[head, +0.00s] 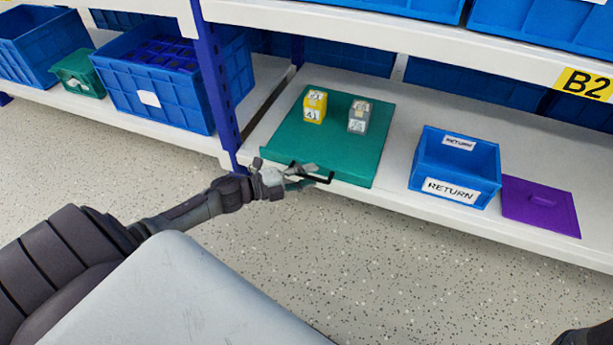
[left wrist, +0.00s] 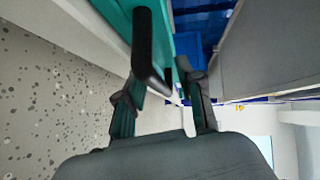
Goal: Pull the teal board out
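The teal board (head: 335,153) lies flat on the lower white shelf, its front edge near the shelf's front edge. A yellow box (head: 315,106) and a grey box (head: 358,117) stand on it. A black bar handle (head: 325,179) is on the board's front side; it shows large in the left wrist view (left wrist: 146,48). My left gripper (head: 305,173) is at the handle. In the left wrist view its fingers (left wrist: 162,98) are apart, with the handle reaching between them; I see no firm grip.
A blue RETURN bin (head: 456,168) and a purple panel (head: 540,205) sit to the right on the shelf. A blue upright post (head: 216,75) stands left of the board. The speckled floor (head: 400,270) in front is clear.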

